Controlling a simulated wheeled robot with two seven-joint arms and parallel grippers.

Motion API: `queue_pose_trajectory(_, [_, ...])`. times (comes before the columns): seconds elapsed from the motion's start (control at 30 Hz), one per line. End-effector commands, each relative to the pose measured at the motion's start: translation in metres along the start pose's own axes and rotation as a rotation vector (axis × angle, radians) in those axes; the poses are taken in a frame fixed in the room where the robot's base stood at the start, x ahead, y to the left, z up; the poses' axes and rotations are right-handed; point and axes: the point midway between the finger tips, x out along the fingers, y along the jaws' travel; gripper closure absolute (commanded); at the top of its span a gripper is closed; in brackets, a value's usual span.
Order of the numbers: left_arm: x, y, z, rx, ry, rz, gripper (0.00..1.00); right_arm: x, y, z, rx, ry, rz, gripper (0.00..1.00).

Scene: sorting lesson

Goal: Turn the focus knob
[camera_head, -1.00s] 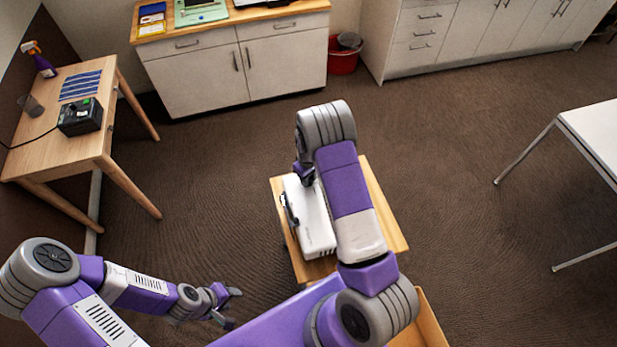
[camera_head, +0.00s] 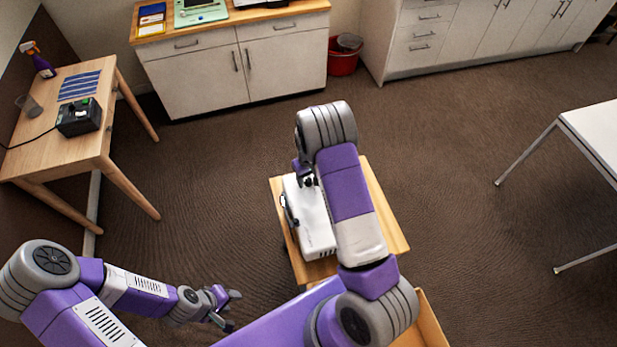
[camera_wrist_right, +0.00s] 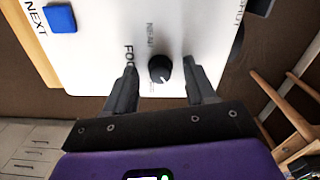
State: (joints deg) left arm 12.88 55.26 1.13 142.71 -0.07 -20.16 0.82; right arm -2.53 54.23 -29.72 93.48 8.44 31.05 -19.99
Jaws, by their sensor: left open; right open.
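The white projector-like device (camera_head: 315,222) lies on a small wooden stand in the head view. In the right wrist view, its white top (camera_wrist_right: 100,55) carries a black round focus knob (camera_wrist_right: 160,69) with a light pointer mark, beside lettering that starts "FO". My right gripper (camera_wrist_right: 162,82) is open, with one finger on each side of the knob; I cannot tell whether either finger touches it. In the head view my right gripper (camera_head: 307,180) is over the device, partly hidden by my arm. My left gripper (camera_head: 233,310) is open and empty, low at the left of the stand.
A blue button (camera_wrist_right: 60,18) labelled NEXT sits near the device's edge. The wooden stand (camera_head: 385,205) has bare board right of the device. A wooden table (camera_head: 40,150) with a black box (camera_head: 78,117) stands at left, and a white table (camera_head: 597,130) at right.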

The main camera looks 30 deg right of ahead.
Motion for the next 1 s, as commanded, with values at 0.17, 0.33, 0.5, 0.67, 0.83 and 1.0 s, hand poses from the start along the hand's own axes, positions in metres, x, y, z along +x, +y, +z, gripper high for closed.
queue_pose_trajectory(0.17, [0.0,0.0,0.0,0.0,0.0,0.0,0.57,-0.005,0.0,-0.001,0.0,0.002,0.0,0.45])
queue_pose_trajectory(0.33, [0.002,-0.001,0.0,0.0,0.0,0.0,0.57,-0.031,0.0,-0.001,-0.001,0.005,0.0,0.45])
queue_pose_trajectory(0.5, [0.003,-0.001,0.0,0.0,0.0,0.0,0.57,-0.059,0.0,-0.001,-0.001,0.003,0.0,0.45])
queue_pose_trajectory(0.67, [0.003,-0.001,0.0,0.0,0.0,0.0,0.57,-0.073,0.0,0.0,0.0,0.001,0.0,0.45])
queue_pose_trajectory(0.83, [0.003,-0.001,0.0,0.0,0.0,0.0,0.57,-0.076,0.0,0.0,0.0,0.0,0.001,0.45])
queue_pose_trajectory(1.0, [0.003,-0.001,0.0,0.0,0.0,0.0,0.57,-0.076,0.0,0.0,0.0,0.0,0.0,0.45])
